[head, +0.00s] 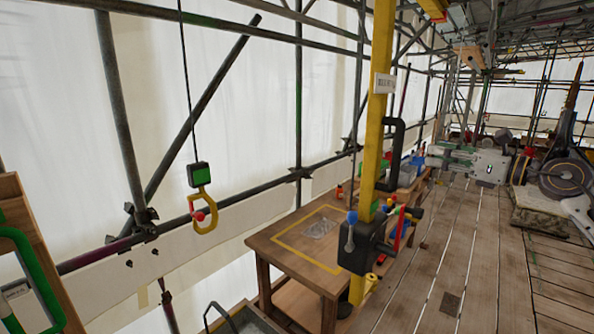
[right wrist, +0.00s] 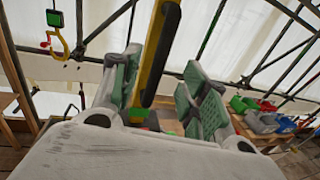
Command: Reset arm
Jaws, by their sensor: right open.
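My right gripper (head: 431,156) reaches in from the right in the head view, above the plank deck and beyond the yellow post (head: 379,100). In the right wrist view its two green-padded fingers (right wrist: 165,88) stand wide apart. Nothing is held between them. The yellow post (right wrist: 157,50) shows in the gap there, but I cannot tell how far off it is. My left gripper is in neither view.
A wooden workbench (head: 282,250) with a yellow outline stands by the scaffold rail. A yellow hook (head: 204,212) hangs from a cable at left. A black control box (head: 366,248) is on the post. Coloured bins (right wrist: 242,104) sit at right. The plank deck (head: 440,262) is largely clear.

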